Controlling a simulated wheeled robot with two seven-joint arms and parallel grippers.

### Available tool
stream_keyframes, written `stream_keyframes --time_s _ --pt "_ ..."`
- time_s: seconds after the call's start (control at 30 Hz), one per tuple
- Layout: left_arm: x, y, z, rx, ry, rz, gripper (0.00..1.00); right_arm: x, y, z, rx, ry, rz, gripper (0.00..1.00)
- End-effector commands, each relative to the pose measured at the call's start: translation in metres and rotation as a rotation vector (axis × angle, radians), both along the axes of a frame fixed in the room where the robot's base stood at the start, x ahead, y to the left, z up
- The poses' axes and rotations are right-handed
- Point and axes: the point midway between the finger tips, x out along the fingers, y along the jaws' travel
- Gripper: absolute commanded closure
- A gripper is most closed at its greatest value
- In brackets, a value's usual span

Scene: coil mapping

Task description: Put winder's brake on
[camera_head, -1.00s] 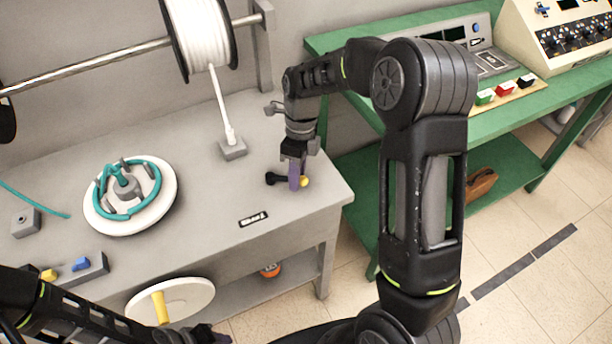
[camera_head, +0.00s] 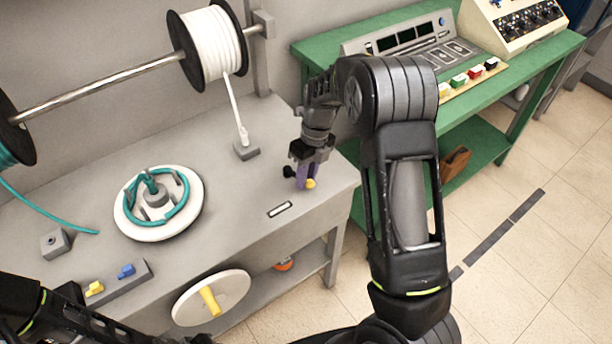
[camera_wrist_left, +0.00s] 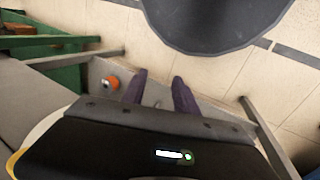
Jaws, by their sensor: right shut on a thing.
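The winder's round white plate (camera_head: 128,228) with a teal coil (camera_head: 183,215) sits on the grey bench. Its white handwheel with a yellow grip (camera_head: 208,300) is on the bench's front. A small block with a yellow knob (camera_head: 94,288) and a blue knob (camera_head: 126,270) lies at the bench's front left. My right gripper (camera_head: 305,178) is low over the bench's right end, its purple fingers shut on a small item with a black end (camera_head: 289,171) and a yellow end (camera_head: 311,184); the fingers hide its middle. My left gripper (camera_wrist_left: 158,85) is open and empty in the left wrist view.
A white cable spool (camera_head: 214,42) hangs on a rod behind the bench, its cable running to a small grey block (camera_head: 246,152). A green table (camera_head: 520,75) with control panels stands at right. An orange round thing (camera_wrist_left: 110,82) lies on the lower shelf.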

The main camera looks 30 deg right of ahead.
Motion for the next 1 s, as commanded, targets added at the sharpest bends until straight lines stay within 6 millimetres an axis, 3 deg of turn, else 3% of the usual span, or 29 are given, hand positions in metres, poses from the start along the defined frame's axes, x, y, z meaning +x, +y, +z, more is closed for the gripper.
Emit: stream_keyframes --time_s 0.33,0.37,0.57,0.87,1.0 --pt "0.0 0.0 0.0 0.0 0.0 0.0 0.64 -0.002 0.001 -0.001 0.002 0.006 -0.004 1.0" --pt "0.0 0.0 0.0 0.0 0.0 0.0 0.64 -0.002 0.001 -0.001 0.003 0.006 -0.003 0.77" --pt "0.0 0.0 0.0 0.0 0.0 0.0 0.64 -0.002 0.001 -0.001 0.002 0.004 -0.003 0.61" --pt "0.0 0.0 0.0 0.0 0.0 0.0 0.64 0.0 0.0 0.002 0.001 0.002 -0.003 0.61" --pt "0.0 0.0 -0.002 0.0 0.0 0.0 0.64 0.001 -0.003 0.014 0.0 -0.001 -0.003 0.61"
